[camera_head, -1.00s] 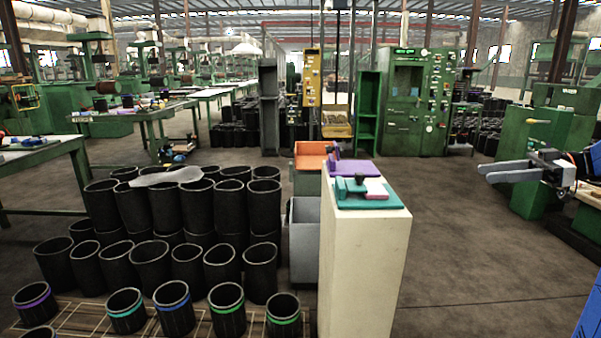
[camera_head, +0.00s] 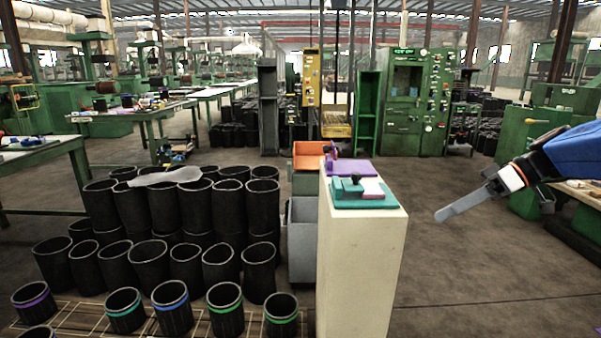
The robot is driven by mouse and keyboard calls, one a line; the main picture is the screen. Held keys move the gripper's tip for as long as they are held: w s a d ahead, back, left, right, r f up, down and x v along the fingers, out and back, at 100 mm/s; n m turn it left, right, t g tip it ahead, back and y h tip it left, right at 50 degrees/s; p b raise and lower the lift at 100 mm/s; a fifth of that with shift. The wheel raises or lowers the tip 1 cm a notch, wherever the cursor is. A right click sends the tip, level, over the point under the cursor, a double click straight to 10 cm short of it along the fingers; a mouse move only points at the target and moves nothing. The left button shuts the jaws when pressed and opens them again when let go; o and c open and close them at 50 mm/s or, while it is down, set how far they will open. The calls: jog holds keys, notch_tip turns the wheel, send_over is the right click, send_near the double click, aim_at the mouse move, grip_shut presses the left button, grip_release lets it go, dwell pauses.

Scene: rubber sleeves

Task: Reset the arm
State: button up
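My gripper (camera_head: 466,204) shows at the right, at the end of my blue arm. Its grey fingers point left and down, over open floor to the right of the cream stand. It is seen edge-on, so the fingers overlap and the gap between them is hidden. No object shows at the fingertips. The cream stand (camera_head: 360,260) carries a teal fixture (camera_head: 365,201) and a purple fixture (camera_head: 352,167). My gripper is apart from both.
Black rubber sleeves (camera_head: 148,262) stand in rows at the left, several with coloured bands. A grey bin (camera_head: 303,240) stands beside the cream stand. Green machines (camera_head: 405,115) stand behind. The floor (camera_head: 480,270) right of the stand is clear.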

jog(key=s+a+f+m+h, duration=0.5)
jog(key=s+f, duration=0.3)
jog(key=s, duration=0.3)
jog(key=s+f+m+t+h, duration=0.3)
jog(key=s+f+m+h, duration=0.1)
jog(key=s+f, duration=0.4)
jog(key=shift+s+d+f+h, duration=0.3)
jog(key=shift+s+h, duration=0.4)
jog(key=shift+s, duration=0.35)
